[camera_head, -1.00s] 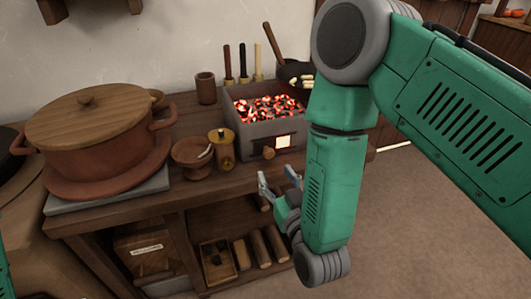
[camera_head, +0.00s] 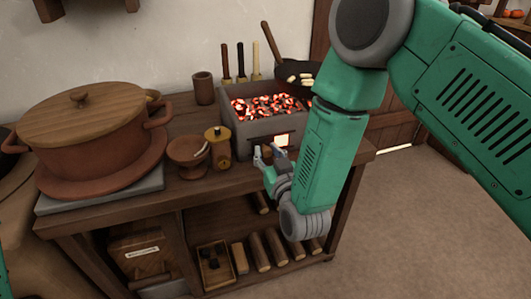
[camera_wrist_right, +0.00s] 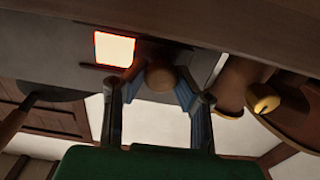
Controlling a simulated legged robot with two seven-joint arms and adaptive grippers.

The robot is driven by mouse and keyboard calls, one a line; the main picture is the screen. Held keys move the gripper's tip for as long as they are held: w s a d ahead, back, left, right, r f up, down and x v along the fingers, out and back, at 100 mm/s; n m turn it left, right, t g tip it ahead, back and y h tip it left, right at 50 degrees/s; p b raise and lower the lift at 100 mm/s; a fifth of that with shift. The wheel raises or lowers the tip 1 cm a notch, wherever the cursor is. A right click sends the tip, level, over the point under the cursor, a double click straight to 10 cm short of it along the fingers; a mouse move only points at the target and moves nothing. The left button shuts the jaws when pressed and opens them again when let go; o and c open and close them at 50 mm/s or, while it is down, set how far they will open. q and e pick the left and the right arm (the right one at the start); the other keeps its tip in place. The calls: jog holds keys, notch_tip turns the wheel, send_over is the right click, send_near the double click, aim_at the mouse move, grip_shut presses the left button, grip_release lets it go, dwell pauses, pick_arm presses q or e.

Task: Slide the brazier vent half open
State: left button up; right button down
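The grey brazier (camera_head: 232,128) stands on the wooden bench, full of glowing coals. A bright vent opening (camera_head: 283,140) glows in its front face; it also shows in the right wrist view (camera_wrist_right: 114,50). A round wooden knob (camera_wrist_right: 160,76) sits beside the opening on the front of the brazier. My right gripper (camera_head: 267,156) is at the brazier's front, its fingers partly hiding the knob in the head view. In the right wrist view the fingers (camera_wrist_right: 155,92) are apart, one on each side of the knob, with gaps showing. My left gripper is out of view.
A lidded clay pot (camera_head: 85,140) stands at the left. A clay bowl (camera_head: 188,149) and a brass-coloured jar (camera_head: 217,148) stand left of the brazier. A dark pan (camera_head: 297,76) is behind it. Logs (camera_head: 258,250) lie on the lower shelf.

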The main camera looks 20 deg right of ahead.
jog(key=shift+s+d+f+p, duration=0.15)
jog(key=shift+d+p, duration=0.15)
jog(key=shift+d, duration=0.3)
jog(key=shift+d+f+p, duration=0.1)
jog(key=shift+d+p, duration=0.15)
jog(key=shift+d, duration=0.3)
jog(key=shift+a, duration=0.15)
jog(key=c, duration=1.6)
grip_release()
jog(key=o, duration=0.3)
jog(key=shift+d, duration=0.4)
jog(key=s, duration=1.2)
jog(key=shift+d, duration=0.2)
